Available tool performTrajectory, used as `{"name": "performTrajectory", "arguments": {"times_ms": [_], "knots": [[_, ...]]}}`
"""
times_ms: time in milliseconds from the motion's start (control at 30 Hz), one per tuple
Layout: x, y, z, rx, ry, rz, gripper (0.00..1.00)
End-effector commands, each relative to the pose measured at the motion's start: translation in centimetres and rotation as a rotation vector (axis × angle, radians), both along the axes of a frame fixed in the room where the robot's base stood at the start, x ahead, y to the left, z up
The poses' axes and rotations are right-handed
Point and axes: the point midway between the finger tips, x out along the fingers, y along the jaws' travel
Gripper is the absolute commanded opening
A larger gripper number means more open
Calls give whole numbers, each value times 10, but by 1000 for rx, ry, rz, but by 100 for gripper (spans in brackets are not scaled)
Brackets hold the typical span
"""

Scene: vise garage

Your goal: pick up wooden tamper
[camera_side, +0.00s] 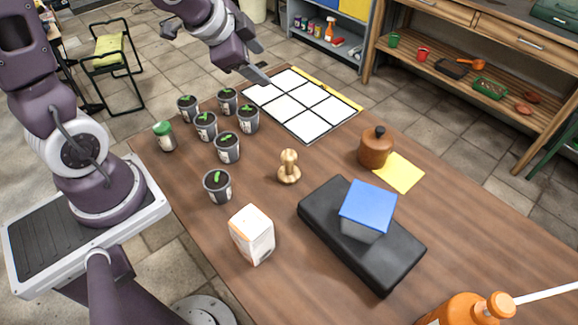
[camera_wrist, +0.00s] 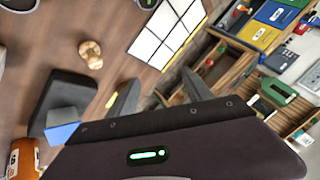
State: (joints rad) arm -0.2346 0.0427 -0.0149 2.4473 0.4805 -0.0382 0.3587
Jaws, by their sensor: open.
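The wooden tamper (camera_side: 289,168) is a pale turned piece with a rounded knob on a round base. It stands upright near the middle of the table, and it also shows at the upper left of the wrist view (camera_wrist: 91,54). My gripper (camera_side: 257,75) is up over the far end of the table, by the gridded tray, well apart from the tamper. In the wrist view its two fingers (camera_wrist: 160,92) are spread with nothing between them.
Several seedling pots (camera_side: 228,148) stand left of the tamper. A white carton (camera_side: 252,236), a black case (camera_side: 390,262) with a blue-topped box (camera_side: 367,206), and a brown lidded pot (camera_side: 375,149) surround it. The gridded tray (camera_side: 306,140) lies at the back. Bare wood surrounds the tamper's base.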

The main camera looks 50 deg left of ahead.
Motion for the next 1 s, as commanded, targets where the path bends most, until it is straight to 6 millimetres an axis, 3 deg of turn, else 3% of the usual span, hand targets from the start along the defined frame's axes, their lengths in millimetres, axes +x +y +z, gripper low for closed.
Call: {"name": "performTrajectory", "arguments": {"times_ms": [33,133,200,300,400,533,700,833,1000], "knots": [[16,1,-31,9,11,-99,59],[41,-14,-85,-23,-40,-342,59],[43,-33,-119,-99,-107,-490,59],[34,-64,-146,-256,-256,-630,59],[16,-82,-153,-419,-406,-649,59],[-8,-81,-170,-604,-446,-478,59],[-32,-71,-201,-719,-347,-238,59],[-26,-75,-208,-730,-335,-213,59],[0,-89,-212,-728,-339,-218,59]]}}
